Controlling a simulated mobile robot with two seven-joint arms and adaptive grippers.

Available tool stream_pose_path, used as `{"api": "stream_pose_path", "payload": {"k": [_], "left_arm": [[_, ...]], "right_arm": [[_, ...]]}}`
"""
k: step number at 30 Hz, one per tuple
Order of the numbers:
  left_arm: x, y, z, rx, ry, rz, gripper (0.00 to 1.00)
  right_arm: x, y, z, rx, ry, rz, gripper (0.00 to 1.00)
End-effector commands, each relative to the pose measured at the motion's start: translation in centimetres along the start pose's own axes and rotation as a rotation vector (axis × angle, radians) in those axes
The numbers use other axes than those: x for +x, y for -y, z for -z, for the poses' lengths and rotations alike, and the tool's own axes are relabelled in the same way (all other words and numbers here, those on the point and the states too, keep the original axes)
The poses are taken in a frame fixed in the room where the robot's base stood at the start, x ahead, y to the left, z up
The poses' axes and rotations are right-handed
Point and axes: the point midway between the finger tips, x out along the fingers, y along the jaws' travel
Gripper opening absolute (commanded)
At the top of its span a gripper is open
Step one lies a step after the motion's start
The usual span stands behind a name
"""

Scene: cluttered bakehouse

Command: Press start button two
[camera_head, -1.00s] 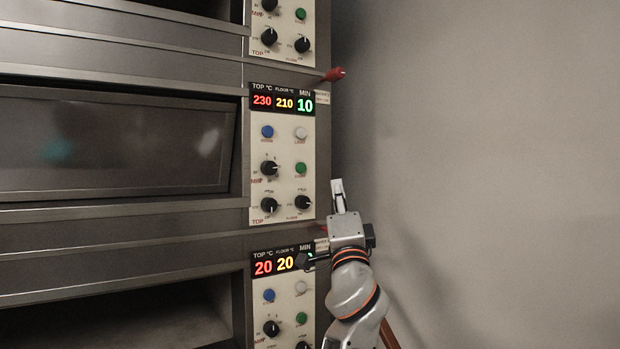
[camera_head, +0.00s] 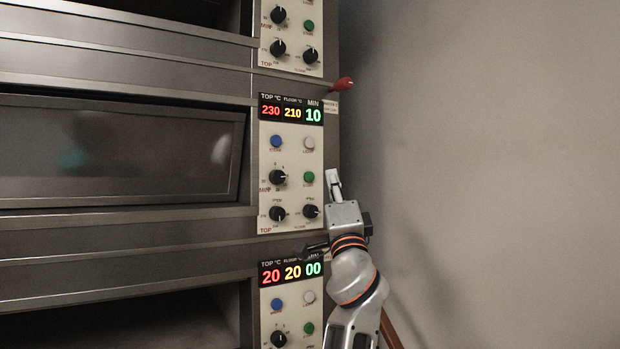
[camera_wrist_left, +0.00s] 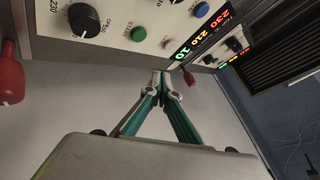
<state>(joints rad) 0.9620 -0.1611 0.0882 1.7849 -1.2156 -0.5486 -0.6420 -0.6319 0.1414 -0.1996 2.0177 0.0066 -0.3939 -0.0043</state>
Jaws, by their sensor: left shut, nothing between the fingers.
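The middle oven deck's control panel (camera_head: 291,160) shows 230, 210 and 10. Its green start button (camera_head: 309,177) is at the right side, below a white button (camera_head: 309,143). My left gripper (camera_head: 333,175) is shut and empty, just right of the green button in the head view, at about its height. In the left wrist view the shut fingertips (camera_wrist_left: 163,80) appear below the panel, with the green start button (camera_wrist_left: 138,34) above and left of them. A gap shows between them in that picture. My right gripper is not in view.
A red-knobbed lever (camera_head: 342,84) sticks out at the panel's upper right; a second red handle (camera_wrist_left: 8,80) shows in the wrist view. Knobs (camera_head: 311,211) lie below the button. A lower panel (camera_head: 291,305) reads 20, 20, 00. The wall to the right is bare.

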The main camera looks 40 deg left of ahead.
Motion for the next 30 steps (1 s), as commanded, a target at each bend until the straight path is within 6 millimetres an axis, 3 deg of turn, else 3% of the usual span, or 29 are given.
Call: {"api": "stream_pose_path", "payload": {"k": [13, 30], "left_arm": [[3.6, -2.7, -2.6, 0.000, 0.000, 0.000, 0.00], [4.2, -3.0, -3.0, -0.001, 0.000, 0.000, 0.00]], "right_arm": [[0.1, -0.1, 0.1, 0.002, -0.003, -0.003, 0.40], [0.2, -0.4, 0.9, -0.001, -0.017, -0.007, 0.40]]}}
